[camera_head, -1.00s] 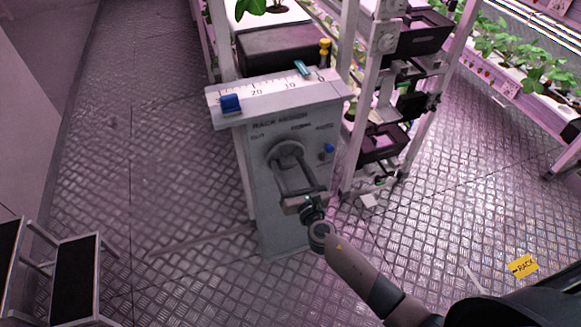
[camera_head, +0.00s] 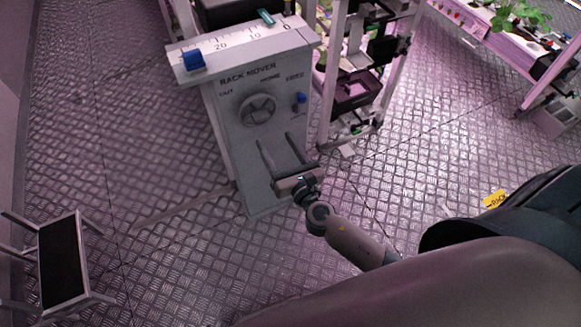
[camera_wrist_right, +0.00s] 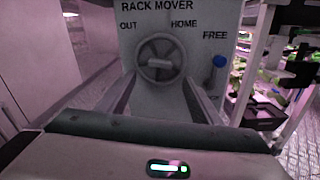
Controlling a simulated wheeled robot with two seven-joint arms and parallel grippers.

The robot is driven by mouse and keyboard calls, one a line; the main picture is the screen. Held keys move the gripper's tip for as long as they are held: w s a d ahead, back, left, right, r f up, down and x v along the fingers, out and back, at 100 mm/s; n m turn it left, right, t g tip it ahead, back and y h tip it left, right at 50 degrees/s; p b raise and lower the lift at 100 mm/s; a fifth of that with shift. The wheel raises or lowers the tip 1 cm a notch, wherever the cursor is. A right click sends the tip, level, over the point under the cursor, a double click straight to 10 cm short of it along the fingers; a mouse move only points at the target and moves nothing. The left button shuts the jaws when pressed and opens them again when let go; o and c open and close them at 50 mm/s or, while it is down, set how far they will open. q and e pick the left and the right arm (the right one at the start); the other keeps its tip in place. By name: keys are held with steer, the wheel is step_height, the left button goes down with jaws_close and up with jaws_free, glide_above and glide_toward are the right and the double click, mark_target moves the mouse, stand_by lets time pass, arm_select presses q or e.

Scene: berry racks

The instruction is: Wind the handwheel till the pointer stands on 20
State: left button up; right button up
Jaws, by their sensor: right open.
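The grey handwheel (camera_head: 258,110) is on the front of the panel marked RACK MOVER (camera_head: 240,135); it shows a crossbar in the right wrist view (camera_wrist_right: 160,60). On top is a white scale (camera_head: 238,42) marked 0, 10 and 20 from right to left. A teal marker (camera_head: 266,18) stands behind the scale between 10 and 0. A blue block (camera_head: 193,60) sits left of 20; I cannot tell which is the pointer. My right gripper (camera_head: 276,140) is open and empty, below and in front of the handwheel, apart from it. My left gripper is out of view.
A blue knob (camera_head: 300,98) is on the panel at FREE, right of the handwheel. Rack posts and dark trays (camera_head: 352,90) stand just right of the panel. A dark-topped step stool (camera_head: 64,260) is at lower left. The metal floor left of the panel is clear.

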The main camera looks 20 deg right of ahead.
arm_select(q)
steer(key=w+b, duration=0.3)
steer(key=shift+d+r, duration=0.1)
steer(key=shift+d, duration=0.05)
arm_select(e)
steer(key=s+m, duration=0.4)
steer(key=m, duration=1.4)
steer(key=s+m, duration=0.4)
steer(key=m, duration=1.4)
steer(key=shift+d+r, duration=0.2)
steer(key=shift+r, duration=0.1)
